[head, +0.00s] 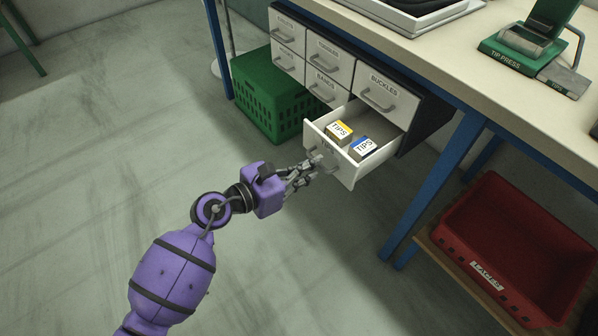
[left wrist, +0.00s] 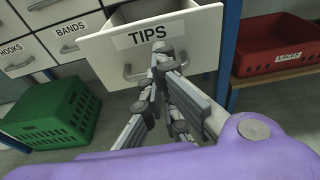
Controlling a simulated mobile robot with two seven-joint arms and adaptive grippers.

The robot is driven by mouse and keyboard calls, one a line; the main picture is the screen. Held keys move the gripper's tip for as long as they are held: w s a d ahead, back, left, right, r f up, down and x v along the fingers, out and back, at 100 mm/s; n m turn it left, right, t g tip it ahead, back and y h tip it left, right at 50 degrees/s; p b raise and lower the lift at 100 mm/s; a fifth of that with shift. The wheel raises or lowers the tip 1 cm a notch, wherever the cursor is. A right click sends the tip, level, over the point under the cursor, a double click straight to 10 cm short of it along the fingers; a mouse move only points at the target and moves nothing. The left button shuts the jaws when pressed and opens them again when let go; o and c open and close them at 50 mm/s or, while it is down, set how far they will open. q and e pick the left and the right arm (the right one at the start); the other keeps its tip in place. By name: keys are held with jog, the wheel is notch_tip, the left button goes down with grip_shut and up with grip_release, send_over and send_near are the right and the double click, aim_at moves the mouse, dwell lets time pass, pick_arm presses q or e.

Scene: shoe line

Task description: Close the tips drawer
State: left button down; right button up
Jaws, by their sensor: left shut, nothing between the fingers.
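The tips drawer (head: 347,170) is pulled out from the cabinet under the bench in the head view. Two small boxes labelled TIPS, one yellow-topped (head: 340,131) and one blue-topped (head: 363,148), are in it. In the left wrist view the drawer's white front (left wrist: 205,47) shows its TIPS label and part of its grey handle (left wrist: 135,73). My left gripper (head: 313,167) is shut and empty, with its fingertips right at the drawer front near the handle. I cannot tell whether they touch it. My right gripper is not in view.
Closed drawers, such as BUCKLES (head: 386,96) and BANDS (left wrist: 72,33), surround the opening. A green crate (head: 270,105) stands left of the cabinet. A blue bench leg (head: 433,190) and a red LACES bin (head: 510,245) are at right. Floor in front is clear.

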pick_arm(q)
send_near(358, 138)
jog(key=d, duration=0.2)
jog(key=w+d+r, duration=0.1)
jog(key=d, duration=0.3)
jog(key=shift+w+d+r, duration=0.15)
jog(key=shift+w+r, duration=0.15)
jog(key=shift+w, duration=0.1)
jog(key=shift+w+d, duration=0.3)
jog(key=shift+d, duration=0.05)
jog(key=shift+r, duration=0.1)
jog(key=shift+d, duration=0.1)
